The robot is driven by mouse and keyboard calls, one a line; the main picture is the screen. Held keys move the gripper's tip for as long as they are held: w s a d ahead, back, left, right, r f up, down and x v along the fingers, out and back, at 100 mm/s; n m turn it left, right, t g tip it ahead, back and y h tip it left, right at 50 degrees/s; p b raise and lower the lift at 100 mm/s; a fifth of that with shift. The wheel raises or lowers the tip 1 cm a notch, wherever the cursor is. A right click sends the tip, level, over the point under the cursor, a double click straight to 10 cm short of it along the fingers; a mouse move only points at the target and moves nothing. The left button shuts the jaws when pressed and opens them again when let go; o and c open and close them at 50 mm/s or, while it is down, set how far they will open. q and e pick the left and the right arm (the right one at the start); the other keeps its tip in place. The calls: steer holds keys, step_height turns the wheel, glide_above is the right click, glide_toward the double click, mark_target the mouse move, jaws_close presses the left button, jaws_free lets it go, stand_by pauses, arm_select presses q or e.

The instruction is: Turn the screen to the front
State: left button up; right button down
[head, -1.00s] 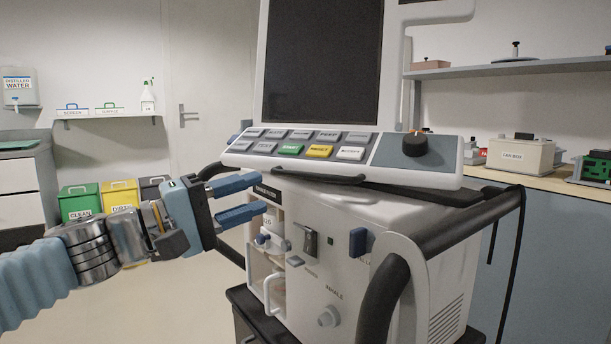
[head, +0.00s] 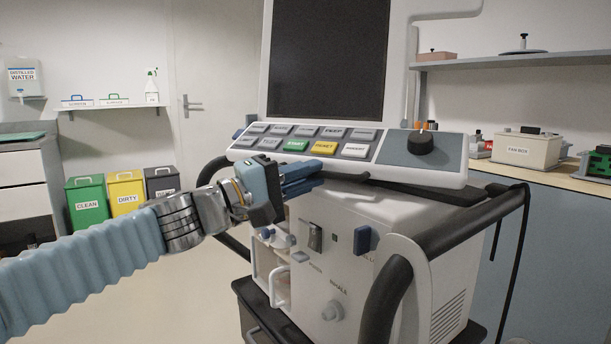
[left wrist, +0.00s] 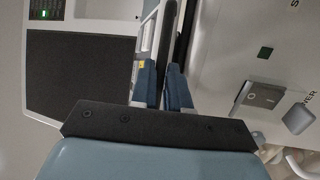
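The ventilator's screen (head: 328,60) is a dark panel in a white frame, with a sloping keypad (head: 310,143) and a black knob (head: 420,142) below it. It sits on top of the white ventilator body (head: 375,245), turned at an angle to the body's front. A dark grip bar (head: 350,178) runs under the keypad's front edge. My left gripper (head: 308,178) is at this bar, its blue fingers close together. In the left wrist view the fingers (left wrist: 163,88) stand on either side of a dark strip, apparently the bar. My right gripper is not in view.
A black push rail (head: 450,238) curves around the body's right side. A counter with a fan box (head: 522,148) and a shelf (head: 510,60) stand at the right. Green, yellow and dark bins (head: 126,190) stand at the back left. The floor left of the ventilator is clear.

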mark_target(286, 163)
arm_select(q)
jaws_close()
steer(key=w+a+g, duration=0.1)
steer(key=w+a+m+g+h+p, duration=0.1)
steer(key=a+m+g+h+p, duration=0.1)
steer(key=g, duration=0.1)
steer(key=shift+w+a+r, duration=0.25)
steer(key=shift+w+r, duration=0.05)
steer(key=shift+w, duration=0.1)
steer(key=w+a+m+g+p, duration=0.1)
steer(key=p, duration=0.1)
steer(key=w+a+m+g+h+p, duration=0.1)
steer(key=g+p, duration=0.1)
steer(key=shift+w+a+r+m+g+p, duration=0.1)
steer(key=shift+w+a+m+g+p, duration=0.2)
steer(key=shift+w+m, duration=0.1)
steer(key=shift+w+a+f+g+p, duration=0.2)
steer(key=shift+f+g+p, duration=0.1)
steer(key=shift+g, duration=0.1)
